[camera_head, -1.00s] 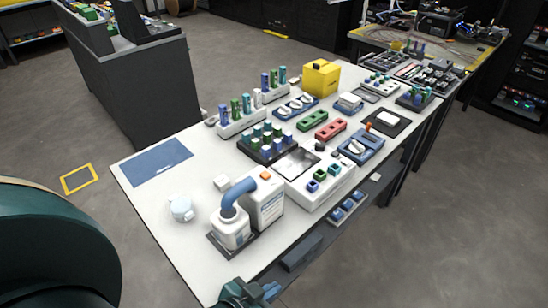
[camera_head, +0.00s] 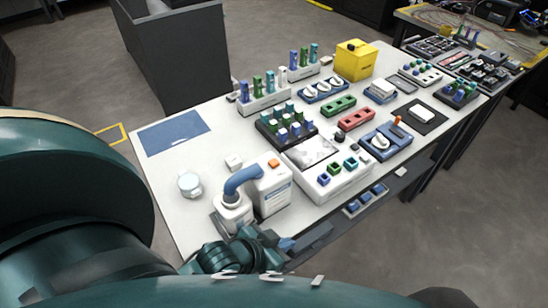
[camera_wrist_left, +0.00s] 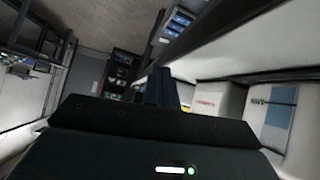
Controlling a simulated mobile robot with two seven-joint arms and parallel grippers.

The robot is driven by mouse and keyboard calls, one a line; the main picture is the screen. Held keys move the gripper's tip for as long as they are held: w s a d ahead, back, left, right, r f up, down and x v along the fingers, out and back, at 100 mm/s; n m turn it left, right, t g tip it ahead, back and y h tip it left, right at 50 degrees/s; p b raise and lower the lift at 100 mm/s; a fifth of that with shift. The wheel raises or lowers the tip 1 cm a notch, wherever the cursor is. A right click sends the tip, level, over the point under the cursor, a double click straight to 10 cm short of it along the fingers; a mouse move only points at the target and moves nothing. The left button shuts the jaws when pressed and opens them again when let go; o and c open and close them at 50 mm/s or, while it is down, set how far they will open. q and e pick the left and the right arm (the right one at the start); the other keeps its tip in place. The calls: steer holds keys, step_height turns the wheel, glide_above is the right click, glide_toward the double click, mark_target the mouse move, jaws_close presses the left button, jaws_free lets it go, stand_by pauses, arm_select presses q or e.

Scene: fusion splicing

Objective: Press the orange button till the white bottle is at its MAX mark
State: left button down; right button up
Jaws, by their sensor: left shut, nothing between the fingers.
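The white bottle (camera_head: 233,214) stands upright on a dark tray at the near left part of the table. A blue curved spout (camera_head: 240,181) comes down over it from a white dispenser box (camera_head: 271,192). The orange button (camera_head: 274,163) is on top of that box. The bottle's MAX mark and liquid level are too small to read. My left gripper (camera_head: 286,244) is shut and empty, by the table's near edge, in front of and apart from the box. Its dark fingers (camera_wrist_left: 166,88) show in the left wrist view. My right gripper is not in view.
A round white jar (camera_head: 190,184) and a small white block (camera_head: 233,162) stand near the bottle. A blue mat (camera_head: 174,134) lies at the far left.

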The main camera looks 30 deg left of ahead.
arm_select(q)
steer(key=w+a+r+g+p, duration=0.2)
steer(key=w+a+r+g, duration=0.15)
steer(key=r, duration=0.65)
step_height(320, 180, up, 14)
steer(key=n+h, duration=0.3)
glide_above(274, 163)
steer(key=a, duration=0.1)
steer(key=shift+s+t+p, duration=0.3)
steer(key=shift+s+t, duration=0.05)
steer(key=shift+t, duration=0.1)
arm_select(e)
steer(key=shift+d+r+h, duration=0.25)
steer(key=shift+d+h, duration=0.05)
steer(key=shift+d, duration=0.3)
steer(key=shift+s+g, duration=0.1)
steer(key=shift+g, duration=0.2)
